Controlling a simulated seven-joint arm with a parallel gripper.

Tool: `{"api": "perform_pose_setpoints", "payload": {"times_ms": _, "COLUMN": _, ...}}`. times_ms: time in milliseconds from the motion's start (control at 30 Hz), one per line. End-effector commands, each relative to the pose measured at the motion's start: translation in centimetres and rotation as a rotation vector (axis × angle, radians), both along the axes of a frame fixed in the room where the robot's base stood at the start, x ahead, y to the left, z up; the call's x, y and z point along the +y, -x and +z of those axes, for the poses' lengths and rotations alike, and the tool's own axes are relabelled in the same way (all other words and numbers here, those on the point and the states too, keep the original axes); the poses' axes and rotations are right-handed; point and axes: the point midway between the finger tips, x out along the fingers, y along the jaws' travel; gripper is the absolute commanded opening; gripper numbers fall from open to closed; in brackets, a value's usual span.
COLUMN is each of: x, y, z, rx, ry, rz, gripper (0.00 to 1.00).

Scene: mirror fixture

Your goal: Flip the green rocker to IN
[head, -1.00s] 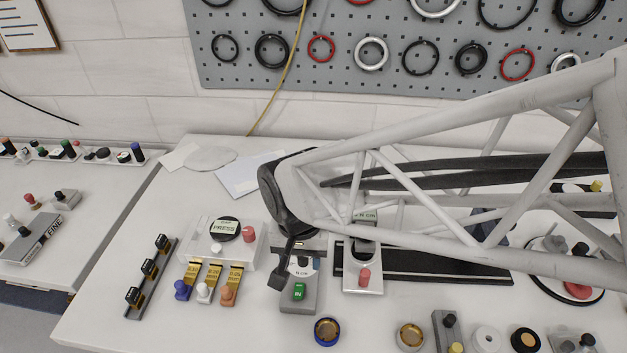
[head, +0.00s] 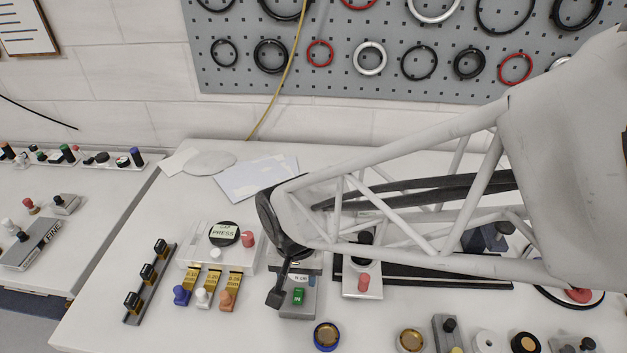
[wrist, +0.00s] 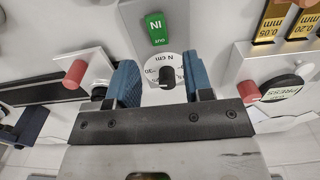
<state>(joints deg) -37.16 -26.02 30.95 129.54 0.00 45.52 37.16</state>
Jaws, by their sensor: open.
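The green rocker (head: 298,296) is on a small grey box on the table, left of centre. A white dial marked N cm (wrist: 167,70) with a black knob sits on the same box, nearer my gripper. My gripper (wrist: 165,72) is open, its two blue fingers apart on either side of the dial in the picture, and empty. The rocker lies beyond the fingertips. In the head view my arm hides most of my gripper and part of the box.
A red knob on a white block (head: 362,283) stands right of the box. Gauge blocks with coloured knobs (head: 205,291) and a PRESS button (head: 223,233) stand left. A blue-rimmed round part (head: 327,335) lies in front.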

Motion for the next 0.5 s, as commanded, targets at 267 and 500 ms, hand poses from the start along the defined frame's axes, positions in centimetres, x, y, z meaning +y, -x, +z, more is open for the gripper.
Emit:
{"api": "perform_pose_setpoints", "payload": {"times_ms": 267, "x": 0.0, "y": 0.0, "z": -3.2, "rx": 0.002, "ry": 0.001, "rz": 0.000, "gripper": 0.47}}
{"api": "perform_pose_setpoints", "payload": {"times_ms": 500, "x": 0.0, "y": 0.0, "z": -4.2, "rx": 0.000, "ry": 0.000, "rz": 0.000, "gripper": 0.47}}
